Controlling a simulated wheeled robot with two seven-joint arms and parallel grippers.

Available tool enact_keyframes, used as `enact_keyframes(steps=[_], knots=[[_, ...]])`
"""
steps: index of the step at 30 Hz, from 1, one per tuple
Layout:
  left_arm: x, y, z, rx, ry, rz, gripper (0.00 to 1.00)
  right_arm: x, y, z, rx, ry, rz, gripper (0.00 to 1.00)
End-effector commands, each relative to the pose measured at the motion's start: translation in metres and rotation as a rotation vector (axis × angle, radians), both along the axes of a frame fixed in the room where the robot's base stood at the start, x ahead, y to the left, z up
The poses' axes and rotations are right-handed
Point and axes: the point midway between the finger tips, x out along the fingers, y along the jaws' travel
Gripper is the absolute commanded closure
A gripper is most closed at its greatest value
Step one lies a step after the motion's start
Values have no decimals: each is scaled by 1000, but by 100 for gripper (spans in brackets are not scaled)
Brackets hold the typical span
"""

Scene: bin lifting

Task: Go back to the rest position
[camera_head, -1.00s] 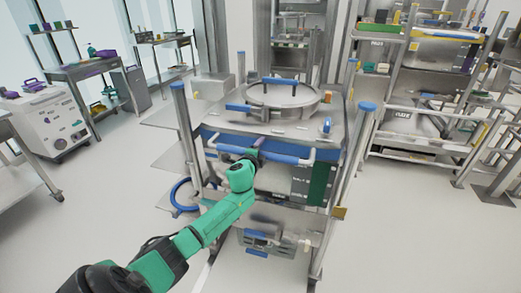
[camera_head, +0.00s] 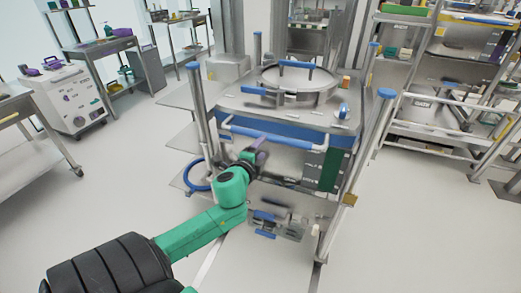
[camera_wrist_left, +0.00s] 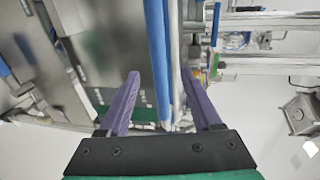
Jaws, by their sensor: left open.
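My green left arm reaches in from the lower left in the head view. Its left gripper (camera_head: 262,150), with purple fingers, is in front of the steel cart, just below the white and blue handle bar (camera_head: 275,136). In the left wrist view the left gripper (camera_wrist_left: 162,95) has its two purple fingers spread apart with nothing held between them. A blue and silver bar (camera_wrist_left: 158,60) runs beyond the fingers; contact cannot be told. My right gripper is not in view.
The steel cart has a round lidded vessel (camera_head: 298,82) on top and blue-capped posts (camera_head: 375,130). A blue ring (camera_head: 197,175) hangs at its left side. A white wheeled unit (camera_head: 68,98) stands left; a loaded rack (camera_head: 440,85) stands right.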

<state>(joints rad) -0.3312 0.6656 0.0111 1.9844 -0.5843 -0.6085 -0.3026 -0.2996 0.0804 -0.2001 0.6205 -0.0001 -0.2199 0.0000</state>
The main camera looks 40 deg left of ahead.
Motion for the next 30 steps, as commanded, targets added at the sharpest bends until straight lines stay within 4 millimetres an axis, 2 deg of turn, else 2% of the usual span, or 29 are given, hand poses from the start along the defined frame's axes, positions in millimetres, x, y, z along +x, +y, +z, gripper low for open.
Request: enact_keyframes(steps=[16,17,19,20,22,23,24,25,26,27,29,30], knots=[[-2,0,0,-1,1,1,34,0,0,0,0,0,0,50],[-2,0,-2,-4,4,3,34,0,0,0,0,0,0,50],[-3,5,-19,-33,30,16,34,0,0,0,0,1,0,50],[-5,9,-33,-54,50,27,34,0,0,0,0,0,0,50],[-11,19,-78,-130,115,63,34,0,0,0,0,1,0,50],[-16,23,-103,-172,151,83,34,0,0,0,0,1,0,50],[-26,28,-139,-234,201,112,34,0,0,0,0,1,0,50],[-35,30,-167,-284,239,137,34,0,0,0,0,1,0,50],[-45,31,-194,-333,276,161,34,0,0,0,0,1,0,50],[-60,30,-230,-398,325,195,34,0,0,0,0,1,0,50],[-87,25,-281,-494,396,249,34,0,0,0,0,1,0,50],[-107,19,-313,-556,441,286,34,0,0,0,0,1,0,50]])
